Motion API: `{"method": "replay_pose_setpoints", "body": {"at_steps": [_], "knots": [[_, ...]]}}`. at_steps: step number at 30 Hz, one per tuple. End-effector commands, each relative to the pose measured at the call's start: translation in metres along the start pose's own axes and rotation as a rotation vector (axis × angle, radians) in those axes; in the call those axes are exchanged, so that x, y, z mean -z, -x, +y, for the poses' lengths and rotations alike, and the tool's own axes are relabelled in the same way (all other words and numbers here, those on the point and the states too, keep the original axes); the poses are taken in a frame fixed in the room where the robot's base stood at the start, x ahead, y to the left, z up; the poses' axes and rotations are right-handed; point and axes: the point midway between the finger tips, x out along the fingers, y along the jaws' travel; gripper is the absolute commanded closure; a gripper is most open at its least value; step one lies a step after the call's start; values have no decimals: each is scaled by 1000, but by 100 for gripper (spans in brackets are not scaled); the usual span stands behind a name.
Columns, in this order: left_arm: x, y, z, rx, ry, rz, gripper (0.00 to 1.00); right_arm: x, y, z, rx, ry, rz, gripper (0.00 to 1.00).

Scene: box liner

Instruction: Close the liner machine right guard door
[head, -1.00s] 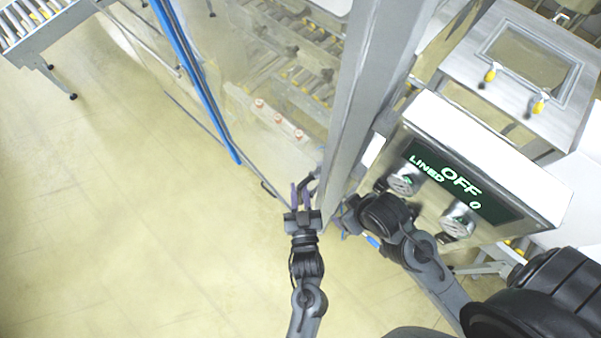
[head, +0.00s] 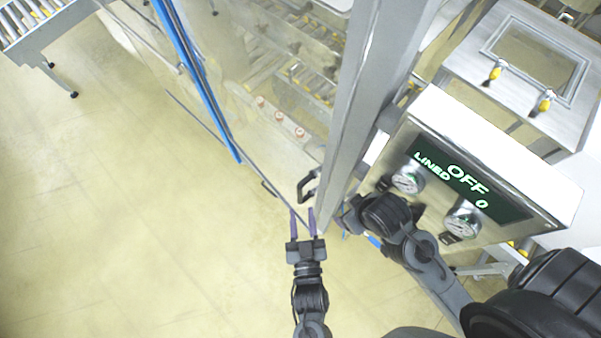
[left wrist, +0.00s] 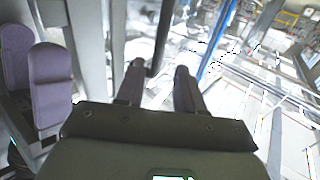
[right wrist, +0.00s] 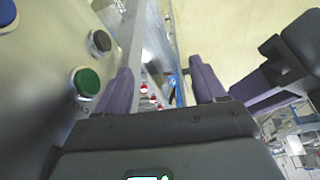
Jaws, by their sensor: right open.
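The guard door (head: 270,105) is a clear panel beside a grey metal post; how far it stands open is hard to tell. Its black handle (head: 308,186) is near the post's lower end. My left gripper (head: 303,220) is open and empty just below the handle in the head view. In the left wrist view the dark handle bar (left wrist: 162,38) shows beyond and between the fingertips (left wrist: 160,78). My right gripper is mostly hidden by its wrist in the head view, at the post's foot. The right wrist view shows its fingers (right wrist: 162,80) apart with nothing between them.
A control box (head: 465,180) reading OFF, LINED 0, stands right of the post, close to my right arm. A green button (right wrist: 87,81) shows in the right wrist view. A blue bar (head: 195,75) stands left of the clear panel. Open floor (head: 120,210) lies left.

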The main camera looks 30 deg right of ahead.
Motion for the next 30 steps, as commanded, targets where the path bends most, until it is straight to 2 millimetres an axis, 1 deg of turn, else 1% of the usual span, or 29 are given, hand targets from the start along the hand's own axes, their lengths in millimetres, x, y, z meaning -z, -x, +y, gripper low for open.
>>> {"method": "replay_pose_setpoints", "body": {"at_steps": [1, 3, 7, 12, 18, 19, 23, 25, 26, 28, 29, 30], "knots": [[-2, 9, 0, 0, 1, -1, 63, -1, -3, 0, 1, -1, 0, 30], [-2, 17, 0, 1, 1, -1, 63, -1, -4, -1, 2, -2, 0, 30], [-1, 28, 0, 0, 1, 0, 63, -2, -6, -2, 4, -4, 0, 30], [0, 33, 0, 1, 0, 0, 63, -2, -6, -2, 7, -8, 1, 30], [0, 33, 0, 1, 0, 0, 63, -2, -6, -3, 8, -9, 1, 30], [0, 33, -1, 1, 0, 0, 63, -2, -6, -2, 7, -9, 1, 32], [-1, 31, -7, 5, -1, -10, 63, -1, -6, -1, 3, -6, 4, 52], [-2, 27, -19, 13, -2, -33, 63, -1, -6, -1, 3, -5, 3, 62], [-4, 26, -27, 18, -3, -49, 63, -1, -6, -1, 3, -5, 3, 67], [-7, 20, -50, 30, -4, -97, 63, -1, -6, -1, 3, -5, 2, 78], [-8, 18, -63, 37, -4, -124, 63, -1, -6, -1, 3, -5, 2, 82], [-10, 16, -81, 46, -3, -166, 63, -1, -6, -1, 4, -5, 2, 88]]}}
